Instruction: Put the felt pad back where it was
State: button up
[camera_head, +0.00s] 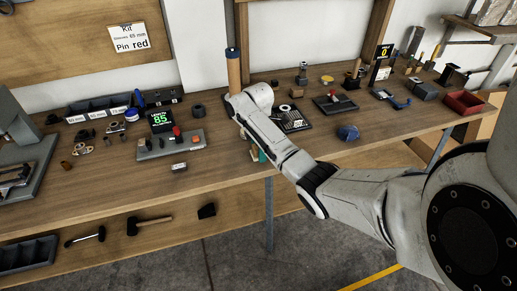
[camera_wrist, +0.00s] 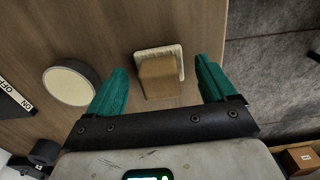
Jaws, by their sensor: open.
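In the wrist view, a small tan block (camera_wrist: 158,78) sits on a pale square plate (camera_wrist: 178,52) with markings along its edge. I cannot tell for sure which of these, if any, is the felt pad. My gripper (camera_wrist: 160,85) is open, with one teal finger on each side of the block and a gap at both sides. In the head view my gripper (camera_head: 257,153) is mostly hidden behind my arm, near the front edge of the bench.
A round dark-rimmed disc with a pale face (camera_wrist: 70,82) lies left of my left finger. The wooden bench (camera_head: 100,190) carries a device with a green display (camera_head: 161,120), a dark tray (camera_head: 335,104) and a red bin (camera_head: 464,103). The bench edge drops to the floor.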

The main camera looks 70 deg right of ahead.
notch_tip(320, 180, up, 10)
jog(key=shift+r+p, duration=0.15)
jog(key=shift+p, duration=0.35)
jog(key=shift+r+p, duration=0.55)
jog(key=a+f+m, duration=0.1)
jog(key=a+f, duration=0.3)
jog(key=a, duration=0.5)
jog(key=a+f+m+t+y, duration=0.15)
jog(key=a+f, duration=0.25)
jog(key=a, duration=0.6)
jog(key=a+f+m, duration=0.1)
jog(key=a+f, duration=0.3)
jog(key=a, duration=0.5)
jog(key=s+a+m+h, duration=0.1)
jog(key=s+a+m, duration=0.1)
jog(key=s, duration=0.6)
jog(key=s+a+m, duration=0.3)
jog(key=s+a, duration=0.2)
jog(key=s, duration=0.4)
jog(key=shift+a+h, duration=0.25)
jog(key=shift+h, duration=0.1)
jog(key=shift+s+r+g, duration=0.1)
jog(key=shift+g, duration=0.15)
